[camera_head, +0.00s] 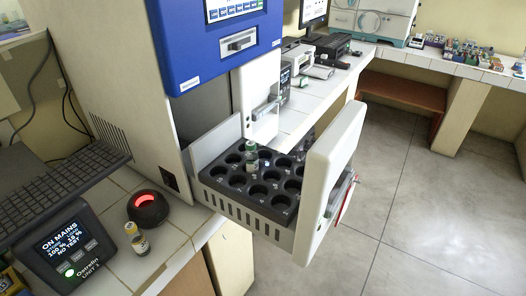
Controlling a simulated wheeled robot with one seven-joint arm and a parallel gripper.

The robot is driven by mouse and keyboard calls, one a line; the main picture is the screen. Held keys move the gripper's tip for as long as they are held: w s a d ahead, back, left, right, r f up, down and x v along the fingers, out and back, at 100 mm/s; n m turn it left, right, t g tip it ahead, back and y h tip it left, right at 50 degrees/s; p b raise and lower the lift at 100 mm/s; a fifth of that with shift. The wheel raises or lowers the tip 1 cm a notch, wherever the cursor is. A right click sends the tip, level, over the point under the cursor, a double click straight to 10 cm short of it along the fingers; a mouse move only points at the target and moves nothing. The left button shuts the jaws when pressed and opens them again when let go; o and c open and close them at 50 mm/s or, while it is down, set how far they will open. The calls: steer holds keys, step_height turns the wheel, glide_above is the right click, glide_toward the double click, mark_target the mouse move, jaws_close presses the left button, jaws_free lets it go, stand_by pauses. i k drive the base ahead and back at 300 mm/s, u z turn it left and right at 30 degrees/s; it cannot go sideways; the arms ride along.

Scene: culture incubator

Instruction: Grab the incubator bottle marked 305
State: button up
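The incubator's drawer (273,225) is pulled out, with a black rack (232,193) of round wells inside it. One small bottle (251,158) with a pale label and a greenish tint stands upright in a well towards the back of the rack. The other wells that I can see look empty. A second small bottle (138,240) with a yellowish cap and label stands on the tiled counter at the lower left. The markings on both bottles are too small to read, so I cannot tell which is 305. My gripper is not in view.
The drawer's thick white front panel (331,165) stands upright to the right of the rack. A round black device with a red glow (147,207), a display unit (68,247) and a keyboard (60,180) are on the left counter. Open floor (420,215) lies to the right.

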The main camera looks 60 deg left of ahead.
mark_target(251, 156)
steer(key=u, duration=1.65)
